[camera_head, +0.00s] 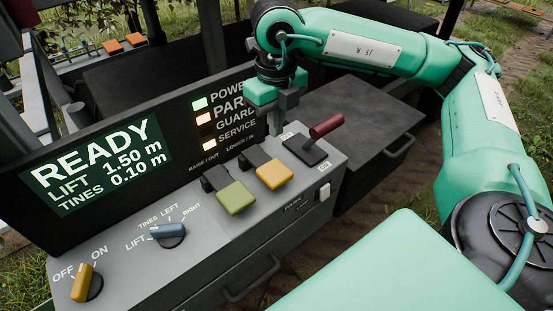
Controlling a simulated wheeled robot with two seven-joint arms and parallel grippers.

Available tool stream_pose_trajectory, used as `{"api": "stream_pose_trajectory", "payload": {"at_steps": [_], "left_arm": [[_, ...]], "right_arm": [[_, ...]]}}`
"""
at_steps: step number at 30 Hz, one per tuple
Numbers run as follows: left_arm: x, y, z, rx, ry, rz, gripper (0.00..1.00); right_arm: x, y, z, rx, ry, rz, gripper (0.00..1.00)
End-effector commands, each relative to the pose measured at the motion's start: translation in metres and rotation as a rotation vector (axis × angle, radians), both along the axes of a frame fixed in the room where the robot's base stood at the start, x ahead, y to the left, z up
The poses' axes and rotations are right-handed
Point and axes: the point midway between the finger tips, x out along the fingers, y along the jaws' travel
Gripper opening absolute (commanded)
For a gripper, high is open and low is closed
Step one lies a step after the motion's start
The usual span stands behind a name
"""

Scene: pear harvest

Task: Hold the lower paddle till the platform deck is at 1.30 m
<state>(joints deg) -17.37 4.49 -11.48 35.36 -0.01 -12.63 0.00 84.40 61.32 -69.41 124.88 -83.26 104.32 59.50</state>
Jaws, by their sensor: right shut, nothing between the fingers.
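The control box (120,262) carries a green paddle (237,198) and a yellow paddle (274,174). Small print above them reads raise/out on the left and lower/in on the right, so the yellow one appears to be the lower paddle. The display (97,166) reads READY, LIFT 1.50 m, TINES 0.10 m. The blue selector knob (168,231) seems to point left toward LIFT. My right gripper (286,103) is shut and empty, pointing down above the box's back edge, behind the yellow paddle and apart from it. My left gripper is out of view.
A red-handled lever (326,126) stands right of the yellow paddle, close to my right gripper. A yellow OFF/ON knob (84,283) sits at the front left. Green and amber lamps (204,119) glow beside the display. A dark cabinet (365,118) stands behind at right.

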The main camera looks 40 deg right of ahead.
Motion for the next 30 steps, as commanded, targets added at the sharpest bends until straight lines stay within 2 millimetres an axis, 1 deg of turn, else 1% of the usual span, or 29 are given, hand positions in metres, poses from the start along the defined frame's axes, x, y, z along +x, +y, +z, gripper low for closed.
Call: {"api": "stream_pose_trajectory", "payload": {"at_steps": [1,9,15,18,21,30], "left_arm": [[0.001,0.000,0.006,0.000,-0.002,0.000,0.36],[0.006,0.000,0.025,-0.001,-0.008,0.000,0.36],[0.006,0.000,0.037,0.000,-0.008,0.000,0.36],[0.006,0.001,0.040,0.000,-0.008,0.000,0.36],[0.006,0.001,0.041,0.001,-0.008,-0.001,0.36],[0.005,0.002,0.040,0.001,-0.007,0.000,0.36]], "right_arm": [[-0.001,0.000,-0.008,-0.002,0.007,0.000,0.00],[-0.001,0.000,-0.066,0.000,0.006,0.000,0.00],[-0.001,0.000,-0.097,0.000,0.003,0.001,0.00],[0.000,0.000,-0.106,0.000,0.002,0.001,0.00],[-0.001,0.000,-0.112,0.000,0.002,0.001,0.00],[0.000,0.000,-0.115,0.000,0.000,0.001,0.00]]}}
